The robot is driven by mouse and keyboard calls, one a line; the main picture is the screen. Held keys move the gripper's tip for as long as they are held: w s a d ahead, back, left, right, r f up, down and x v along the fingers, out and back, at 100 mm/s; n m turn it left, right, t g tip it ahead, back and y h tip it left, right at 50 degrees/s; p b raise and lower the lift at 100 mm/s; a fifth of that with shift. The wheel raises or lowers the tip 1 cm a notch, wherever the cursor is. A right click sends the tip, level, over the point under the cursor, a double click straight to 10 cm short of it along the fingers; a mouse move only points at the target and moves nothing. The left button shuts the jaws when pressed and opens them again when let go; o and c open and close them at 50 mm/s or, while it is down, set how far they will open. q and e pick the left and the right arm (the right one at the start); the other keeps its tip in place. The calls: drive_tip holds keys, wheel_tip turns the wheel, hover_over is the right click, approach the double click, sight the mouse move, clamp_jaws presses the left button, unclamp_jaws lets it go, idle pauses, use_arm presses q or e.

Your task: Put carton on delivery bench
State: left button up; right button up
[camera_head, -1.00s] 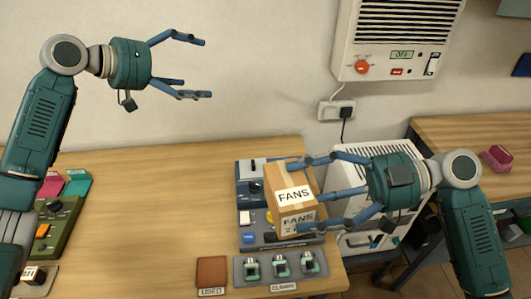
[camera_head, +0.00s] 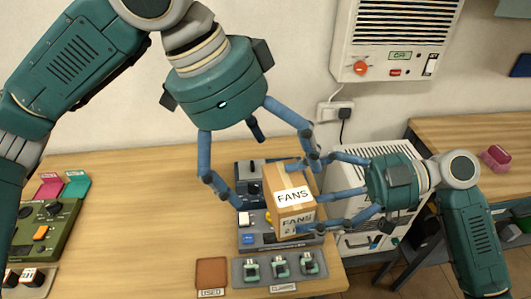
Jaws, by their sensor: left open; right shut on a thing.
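The carton (camera_head: 291,205) is a small brown box with white FANS labels, in front of or over a grey-blue device on the wooden bench (camera_head: 130,200). My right gripper (camera_head: 306,197) reaches in from the right and is shut on the carton. My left gripper (camera_head: 277,181) is open above and around the carton, one finger to its left and one near its upper right; I cannot tell whether they touch it. A second wooden bench (camera_head: 450,130) stands at the right. No visible label says which is the delivery bench.
The device (camera_head: 246,180) and a tray of clamps (camera_head: 280,270) are near the carton. A brown USED pad (camera_head: 211,272) lies beside the tray. A green unit (camera_head: 45,228) is at left. A wall heater (camera_head: 398,40) hangs above. A pink item (camera_head: 495,158) sits on the right bench.

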sight(290, 199)
use_arm(q)
drive_tip(key=x, duration=1)
drive_tip(key=shift+d+f, duration=0.25)
